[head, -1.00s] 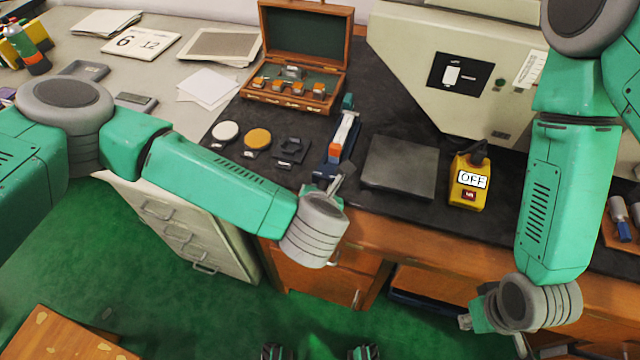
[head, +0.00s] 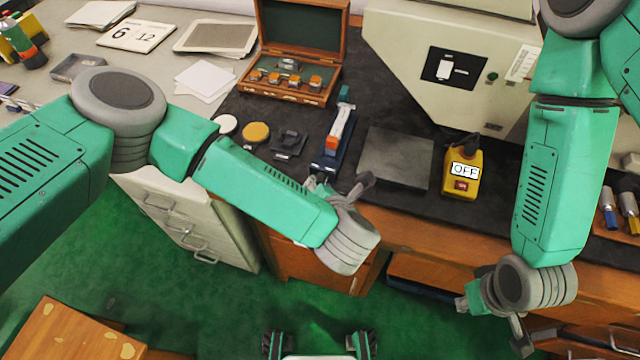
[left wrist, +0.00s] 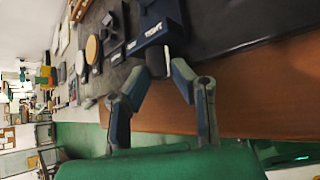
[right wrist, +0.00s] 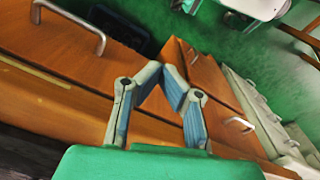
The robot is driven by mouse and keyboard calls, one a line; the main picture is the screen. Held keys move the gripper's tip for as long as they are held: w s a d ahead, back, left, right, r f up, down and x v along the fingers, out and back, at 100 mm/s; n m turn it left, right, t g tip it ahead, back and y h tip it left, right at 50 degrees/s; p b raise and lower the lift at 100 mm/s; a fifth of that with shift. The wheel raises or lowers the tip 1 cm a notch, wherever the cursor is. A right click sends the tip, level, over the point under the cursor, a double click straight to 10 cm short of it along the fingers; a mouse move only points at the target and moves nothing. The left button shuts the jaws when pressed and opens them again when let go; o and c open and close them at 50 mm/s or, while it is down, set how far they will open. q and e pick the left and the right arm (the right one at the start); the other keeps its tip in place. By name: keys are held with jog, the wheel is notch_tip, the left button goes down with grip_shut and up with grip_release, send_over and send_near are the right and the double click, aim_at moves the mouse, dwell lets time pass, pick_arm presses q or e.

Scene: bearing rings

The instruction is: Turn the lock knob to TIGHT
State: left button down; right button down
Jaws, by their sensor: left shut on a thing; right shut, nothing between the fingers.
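The blue fixture (head: 330,158) with an orange and white bar on top stands at the front of the dark bench mat. In the left wrist view the fixture (left wrist: 160,22) shows a TIGHT label on its near end. The lock knob (left wrist: 165,62) is a small pale and dark part below that label, mostly hidden between the fingers. My left gripper (head: 319,184) is at the fixture's front end, shut on the knob; it also shows in the left wrist view (left wrist: 162,70). The knob's pointing direction cannot be made out. My right gripper (head: 463,303) is shut and empty before the bench front.
A grey plate (head: 395,158) and a yellow OFF switch box (head: 461,172) stand right of the fixture. White and orange discs (head: 256,134) and a black block (head: 289,143) lie left of it. An open wooden case (head: 295,90) is behind. Drawers sit below.

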pick_arm(q)
jog(key=shift+f, duration=0.15)
jog(key=c, duration=1.4)
grip_release()
jog(key=shift+d, duration=0.1)
